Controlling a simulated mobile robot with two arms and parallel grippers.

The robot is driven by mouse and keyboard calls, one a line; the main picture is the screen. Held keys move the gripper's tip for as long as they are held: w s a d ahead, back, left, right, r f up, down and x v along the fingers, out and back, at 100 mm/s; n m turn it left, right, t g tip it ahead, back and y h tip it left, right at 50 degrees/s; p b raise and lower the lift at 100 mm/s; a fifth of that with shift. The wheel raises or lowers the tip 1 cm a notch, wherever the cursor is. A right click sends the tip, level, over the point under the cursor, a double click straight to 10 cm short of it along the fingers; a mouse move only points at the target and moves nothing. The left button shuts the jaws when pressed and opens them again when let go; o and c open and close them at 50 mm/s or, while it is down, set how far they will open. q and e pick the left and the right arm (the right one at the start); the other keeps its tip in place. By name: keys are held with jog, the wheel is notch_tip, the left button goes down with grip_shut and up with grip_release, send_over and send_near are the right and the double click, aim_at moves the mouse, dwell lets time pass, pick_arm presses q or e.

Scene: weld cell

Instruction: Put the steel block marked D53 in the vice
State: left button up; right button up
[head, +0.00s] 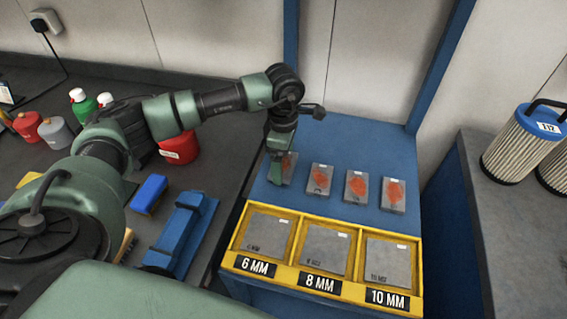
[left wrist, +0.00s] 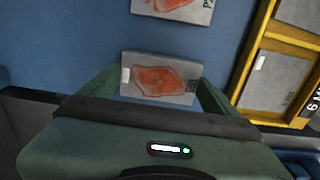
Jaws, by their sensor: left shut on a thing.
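Several grey steel blocks with orange-red patches lie in a row on the blue bench. My left gripper (head: 276,172) is at the left end of the row, shut on the leftmost block (head: 291,163), which it partly hides. In the left wrist view this block (left wrist: 160,78) lies between the two fingers; I cannot read its mark. The other blocks are a second (head: 320,179), a third (head: 356,187) and a rightmost one (head: 393,194). I cannot tell which is D53. A blue fixture (head: 181,236) at lower left looks like the vice. My right gripper is not in view.
A yellow rack (head: 297,240) with plates in bays labelled 6 MM, 8 MM and 10 MM stands at the bench front. A blue block (head: 150,193), a red container (head: 180,148) and bottles are on the dark left bench. A filter cartridge (head: 525,140) stands at right.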

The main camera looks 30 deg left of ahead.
pick_arm(q)
jog(key=shift+w+f, duration=0.1)
jog(key=shift+f, duration=1)
jog(key=shift+f, duration=0.2)
jog(key=o, duration=1.8)
jog(key=shift+r, duration=0.1)
